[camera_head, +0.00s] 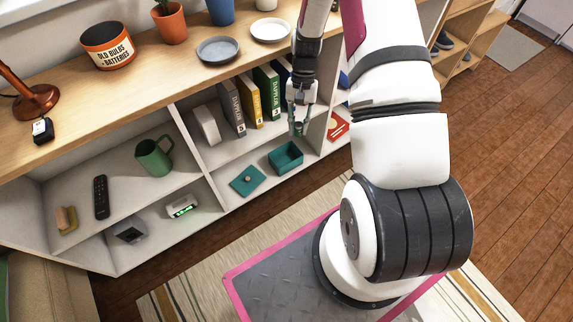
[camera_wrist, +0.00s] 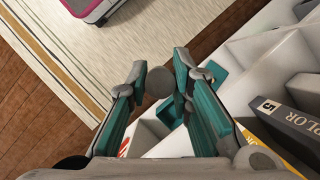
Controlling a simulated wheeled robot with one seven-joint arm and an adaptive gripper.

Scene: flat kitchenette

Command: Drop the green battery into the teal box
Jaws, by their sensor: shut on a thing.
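My gripper (camera_head: 299,117) is shut on the green battery (camera_head: 298,129), which hangs down between its fingertips, above and slightly beyond the teal box. In the wrist view, my gripper (camera_wrist: 159,84) has the battery's round grey end (camera_wrist: 158,81) between its teal finger pads. The open teal box (camera_head: 290,168) sits on the low shelf. In the wrist view the teal box (camera_wrist: 169,113) is partly hidden behind the fingers. Its teal lid (camera_head: 247,181) with a small knob lies to the left of the box. The lid also shows in the wrist view (camera_wrist: 214,71).
Several upright books (camera_head: 252,101) stand in the shelf just behind my gripper. A shelf divider (camera_head: 317,133) and a red book (camera_head: 337,126) are to the right. The worktop (camera_head: 150,90) above carries a battery tin (camera_head: 108,46), pots and plates.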

